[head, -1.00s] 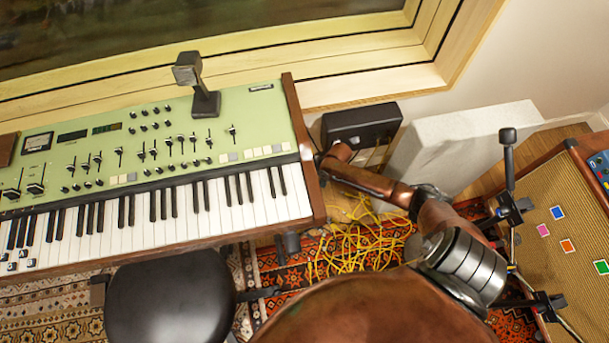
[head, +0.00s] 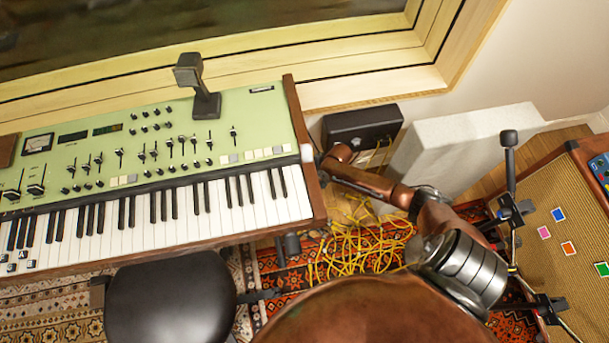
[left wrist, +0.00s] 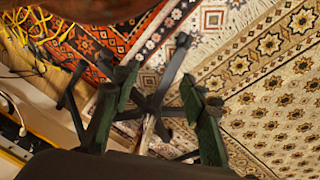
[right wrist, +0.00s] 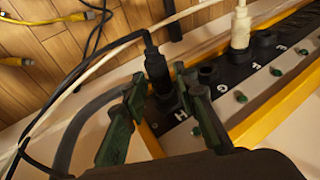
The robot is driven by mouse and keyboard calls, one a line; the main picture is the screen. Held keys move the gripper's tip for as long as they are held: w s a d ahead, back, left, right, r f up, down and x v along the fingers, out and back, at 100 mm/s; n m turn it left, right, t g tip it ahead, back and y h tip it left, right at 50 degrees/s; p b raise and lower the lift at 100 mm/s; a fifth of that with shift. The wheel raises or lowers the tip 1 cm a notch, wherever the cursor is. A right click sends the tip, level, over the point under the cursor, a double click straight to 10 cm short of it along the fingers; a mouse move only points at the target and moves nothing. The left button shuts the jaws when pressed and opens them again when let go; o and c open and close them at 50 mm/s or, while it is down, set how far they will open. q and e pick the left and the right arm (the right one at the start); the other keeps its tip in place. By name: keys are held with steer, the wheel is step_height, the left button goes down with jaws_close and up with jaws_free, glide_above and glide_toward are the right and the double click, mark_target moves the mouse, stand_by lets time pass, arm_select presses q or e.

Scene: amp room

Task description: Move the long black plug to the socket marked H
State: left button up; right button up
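In the right wrist view the long black plug (right wrist: 157,70) stands at the row's near end, by the socket marked H (right wrist: 180,118). A black cable leaves its top. My right gripper (right wrist: 160,78) has one finger on each side of it; I cannot tell whether the fingers press on it. The plug's foot is partly hidden, so I cannot tell how deep it sits. My left gripper (left wrist: 160,75) is open and empty above the rug. Both gripper tips are hidden in the head view.
A white plug (right wrist: 240,28) stands farther along the socket strip (right wrist: 235,90). Pale and black cables pass close to my right gripper. In the head view are a keyboard (head: 150,215), a black stool (head: 170,300), a black box (head: 362,128) and yellow cables (head: 355,245).

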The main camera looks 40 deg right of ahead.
steer(key=shift+o, duration=1.1)
steer(key=v, duration=1.2)
steer(key=shift+s, duration=0.1)
